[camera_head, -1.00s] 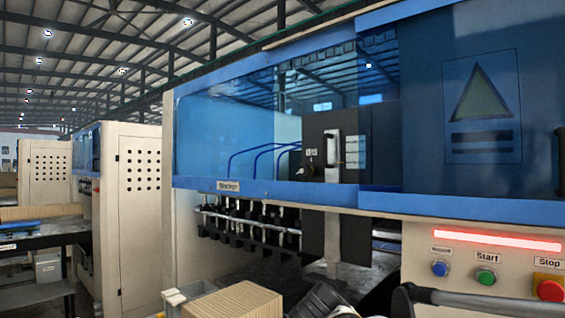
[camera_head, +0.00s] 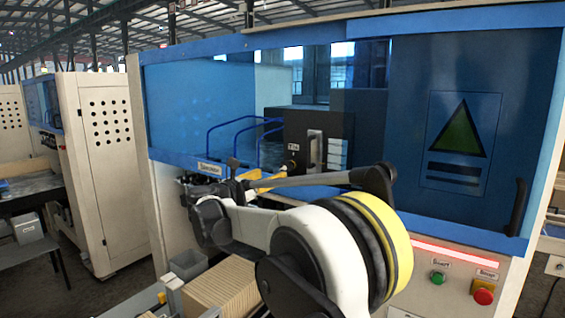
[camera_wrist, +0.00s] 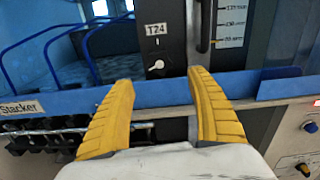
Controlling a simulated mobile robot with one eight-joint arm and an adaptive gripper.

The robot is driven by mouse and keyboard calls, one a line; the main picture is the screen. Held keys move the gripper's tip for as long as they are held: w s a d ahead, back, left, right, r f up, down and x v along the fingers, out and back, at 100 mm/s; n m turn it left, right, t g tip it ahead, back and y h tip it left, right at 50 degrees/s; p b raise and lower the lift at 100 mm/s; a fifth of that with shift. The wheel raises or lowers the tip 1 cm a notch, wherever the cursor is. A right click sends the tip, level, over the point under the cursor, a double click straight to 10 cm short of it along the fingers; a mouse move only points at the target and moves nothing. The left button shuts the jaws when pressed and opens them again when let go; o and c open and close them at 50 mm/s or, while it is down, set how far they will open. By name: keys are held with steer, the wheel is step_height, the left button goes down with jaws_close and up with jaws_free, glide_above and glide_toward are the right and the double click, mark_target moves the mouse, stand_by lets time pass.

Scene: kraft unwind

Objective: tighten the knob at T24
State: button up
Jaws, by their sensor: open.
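The label T24 (camera_wrist: 156,29) is on a dark panel (camera_wrist: 172,50) in the wrist view. Below it is a small pale knob (camera_wrist: 156,66), which shows between and just beyond my fingertips. My gripper (camera_wrist: 161,80) is open and empty, with its two yellow ridged fingers spread apart and pointing at the panel. The fingers do not appear to touch the knob. In the head view the knob (camera_head: 291,166) is a tiny spot below its label, and my gripper (camera_head: 262,182) is in front of the machine, partly hidden by my arm.
A blue rail (camera_wrist: 164,90) labelled Stacker crosses below the panel. A vertical handle (camera_wrist: 203,25) and a scale (camera_wrist: 231,25) are right of the knob. Blue hoses (camera_wrist: 50,40) curve at left. Start (camera_head: 438,278) and stop (camera_head: 483,296) buttons are at right.

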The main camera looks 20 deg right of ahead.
mark_target(285, 169)
steer(key=p+x, duration=0.2)
steer(key=x, duration=0.7)
steer(key=shift+w+d, duration=0.1)
steer(key=shift+d, duration=0.1)
